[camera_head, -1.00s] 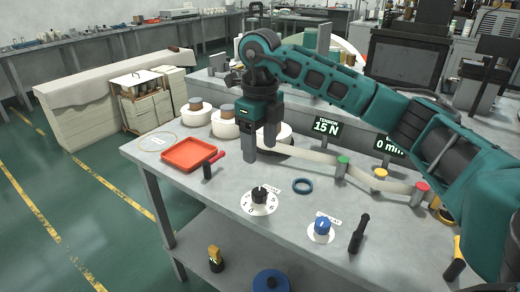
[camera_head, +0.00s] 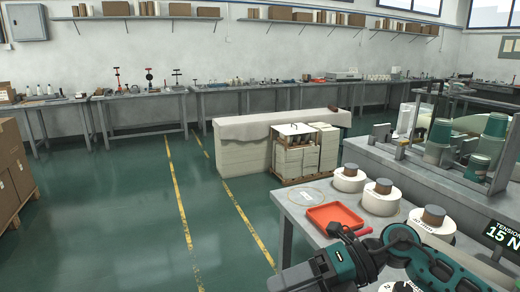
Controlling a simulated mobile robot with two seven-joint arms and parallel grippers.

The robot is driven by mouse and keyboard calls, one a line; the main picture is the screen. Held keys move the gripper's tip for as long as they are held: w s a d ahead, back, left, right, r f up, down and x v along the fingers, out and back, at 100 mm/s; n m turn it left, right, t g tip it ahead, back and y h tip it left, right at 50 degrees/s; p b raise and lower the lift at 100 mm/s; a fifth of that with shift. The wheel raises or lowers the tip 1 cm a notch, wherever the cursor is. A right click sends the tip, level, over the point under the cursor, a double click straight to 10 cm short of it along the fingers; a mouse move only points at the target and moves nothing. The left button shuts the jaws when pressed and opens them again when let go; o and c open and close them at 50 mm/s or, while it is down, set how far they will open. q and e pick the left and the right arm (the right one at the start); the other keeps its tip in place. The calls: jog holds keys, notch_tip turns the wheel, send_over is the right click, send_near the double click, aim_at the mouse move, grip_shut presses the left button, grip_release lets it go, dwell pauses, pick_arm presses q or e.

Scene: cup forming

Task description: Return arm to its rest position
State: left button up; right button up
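My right arm (camera_head: 435,268) is teal and dark grey and comes in from the bottom right corner. It is bent at a joint near the front of the workbench (camera_head: 303,222). My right gripper (camera_head: 318,271) is at the bottom edge, left of the bench's near corner and below the red tray. Its fingers are cut off or unclear, so I cannot tell whether it is open or shut. I see nothing held in it. My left arm and gripper are out of view.
The bench carries a red tray (camera_head: 334,217), a red-handled tool (camera_head: 356,232), several white spools (camera_head: 379,198) and a tension sign (camera_head: 502,240). A stacked pallet (camera_head: 305,155) stands behind. Green floor (camera_head: 130,225) on the left is clear. Cartons (camera_head: 15,170) stand at far left.

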jog(key=d+f+m+t+h, duration=0.3)
jog(key=f+m+t, duration=0.25)
jog(key=m, duration=0.55)
jog(key=s+d+f+m+t+h, duration=0.15)
jog(key=d+f+m+t, duration=0.35)
jog(key=m, duration=0.6)
jog(key=d+f+m+t+h, duration=0.1)
jog(key=f+m+t+h, duration=0.25)
jog(key=m+t, duration=0.55)
jog(key=s+d+f+m+g+h, duration=0.3)
jog(key=s+f+m+g, duration=0.3)
jog(key=s+f, duration=0.3)
jog(key=shift+s+d+f+m+g+h+p, duration=0.2)
jog(key=shift+s+f+m+g+h+p, duration=0.15)
jog(key=shift+f+g, duration=0.25)
